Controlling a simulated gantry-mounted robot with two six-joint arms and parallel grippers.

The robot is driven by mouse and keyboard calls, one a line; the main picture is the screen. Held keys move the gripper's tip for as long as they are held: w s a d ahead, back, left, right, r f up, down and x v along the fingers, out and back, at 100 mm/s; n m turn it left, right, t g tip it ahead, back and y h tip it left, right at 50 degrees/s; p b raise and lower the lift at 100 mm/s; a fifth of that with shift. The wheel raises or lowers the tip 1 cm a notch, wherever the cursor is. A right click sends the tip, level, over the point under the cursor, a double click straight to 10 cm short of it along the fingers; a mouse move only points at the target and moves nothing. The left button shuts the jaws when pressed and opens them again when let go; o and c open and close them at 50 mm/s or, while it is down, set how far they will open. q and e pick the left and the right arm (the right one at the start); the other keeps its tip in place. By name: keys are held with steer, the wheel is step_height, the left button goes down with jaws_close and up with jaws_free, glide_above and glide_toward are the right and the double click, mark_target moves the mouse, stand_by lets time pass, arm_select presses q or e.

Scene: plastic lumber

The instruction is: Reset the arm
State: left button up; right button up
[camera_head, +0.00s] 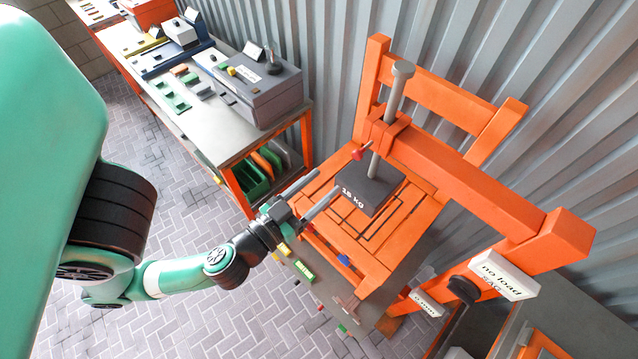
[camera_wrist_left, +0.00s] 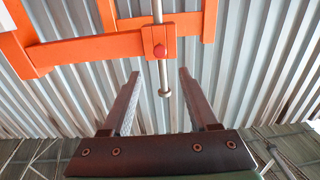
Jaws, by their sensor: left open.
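My left gripper (camera_head: 320,192) is open and empty in the head view. Its two fingers point up and right, at the left side of an orange press-like frame (camera_head: 455,185). A dark block marked "18 KG" (camera_head: 366,192) sits under the frame's vertical grey rod (camera_head: 390,115), over orange slats. In the head view the fingertips appear close to the block's left side; I cannot tell the gap in depth. In the left wrist view the open fingers (camera_wrist_left: 158,85) have nothing between them but the rod's end (camera_wrist_left: 164,92) in the background. My right gripper is not in view.
A grey workbench (camera_head: 250,135) with a grey box (camera_head: 262,92) and small colored pieces stands at the upper left. Small pieces lie near the gripper, including a green one (camera_head: 304,271). A "no load" sign (camera_head: 497,275) hangs at the right. Brick floor is clear at lower left.

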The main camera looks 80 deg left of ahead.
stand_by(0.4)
arm_select(q)
steer(key=w+d+r+n+t+y+p, duration=0.15)
steer(key=w+r, duration=0.35)
steer(key=r, duration=0.7)
steer(key=w+d+r+n+t+p, duration=0.1)
steer(key=w+r+n+t+p, duration=0.3)
steer(key=r, duration=0.8)
steer(key=w+d+r+n+t+y+p, duration=0.1)
steer(key=w+r, duration=0.4)
steer(key=r, duration=0.7)
steer(key=d+r+m+t+h+p, duration=0.1)
steer(key=d+r+m+t+h, duration=0.2)
steer(key=d+r+m+h, duration=0.2)
steer(key=d+r+m+t+h, duration=0.3)
steer(key=d+r+m+h, duration=0.3)
steer(key=r+m+h, duration=0.3)
step_height(320, 180, up, 3)
steer(key=shift+w+d+f+h+p, duration=0.2)
steer(key=shift+w+h+p, duration=0.15)
steer(key=shift+w+h, duration=0.15)
